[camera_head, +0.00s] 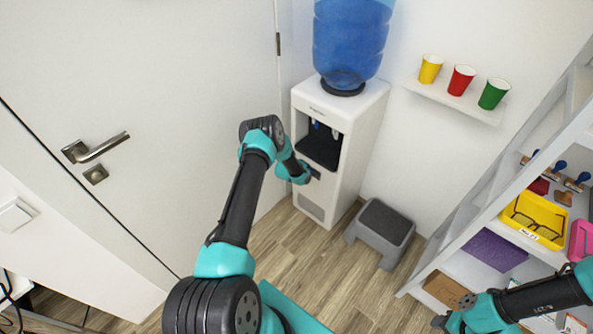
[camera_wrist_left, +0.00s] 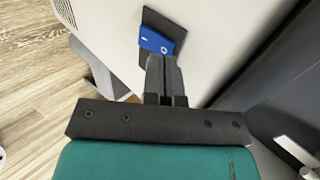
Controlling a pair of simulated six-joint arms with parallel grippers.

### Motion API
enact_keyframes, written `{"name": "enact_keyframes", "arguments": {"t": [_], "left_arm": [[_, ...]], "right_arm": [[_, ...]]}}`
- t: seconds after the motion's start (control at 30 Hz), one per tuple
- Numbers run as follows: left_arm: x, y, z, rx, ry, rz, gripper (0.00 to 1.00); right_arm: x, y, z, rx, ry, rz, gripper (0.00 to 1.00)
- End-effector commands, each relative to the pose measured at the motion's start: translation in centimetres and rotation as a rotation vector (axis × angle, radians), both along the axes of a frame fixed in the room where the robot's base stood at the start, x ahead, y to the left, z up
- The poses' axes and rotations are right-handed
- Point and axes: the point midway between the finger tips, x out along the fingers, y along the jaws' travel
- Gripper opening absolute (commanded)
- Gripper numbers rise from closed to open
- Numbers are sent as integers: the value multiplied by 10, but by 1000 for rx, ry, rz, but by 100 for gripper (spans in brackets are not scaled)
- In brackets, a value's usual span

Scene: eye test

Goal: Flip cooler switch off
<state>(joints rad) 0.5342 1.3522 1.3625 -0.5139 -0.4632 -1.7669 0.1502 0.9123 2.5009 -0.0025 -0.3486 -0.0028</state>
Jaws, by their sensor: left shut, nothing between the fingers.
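The white water cooler (camera_head: 350,110) stands in the corner with a blue bottle (camera_head: 350,40) on top. In the left wrist view a blue rocker switch (camera_wrist_left: 157,41) with white marks sits in a black frame on the cooler's white panel (camera_wrist_left: 215,35). My left gripper (camera_wrist_left: 164,62) is shut and empty, its tips right at the switch's lower edge; I cannot tell if they touch. My right gripper (camera_head: 441,321) is at the lower right, away from the cooler; its jaws are too small to read.
A grey step stool (camera_head: 384,224) stands right of the cooler. A shelf (camera_head: 455,102) with yellow, red and green cups hangs on the wall. A white rack (camera_head: 470,200) with trays is at the right. A door with a handle (camera_head: 100,148) is at the left.

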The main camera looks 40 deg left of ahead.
Motion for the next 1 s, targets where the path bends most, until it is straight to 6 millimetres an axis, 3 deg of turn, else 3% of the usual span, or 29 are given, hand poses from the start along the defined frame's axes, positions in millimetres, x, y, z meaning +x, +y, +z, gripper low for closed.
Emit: {"name": "enact_keyframes", "arguments": {"t": [0.2, 0.7, 1.0], "left_arm": [[-23, -9, 7, -1, 0, -16, 0], [-68, -4, 70, 1, -1, -14, 0], [-80, -3, 84, 1, -1, -16, 0]], "right_arm": [[0, 0, 0, 0, 0, 0, 43], [0, 0, 0, 0, 0, 0, 43], [0, 0, 0, 0, 0, 0, 43]]}}
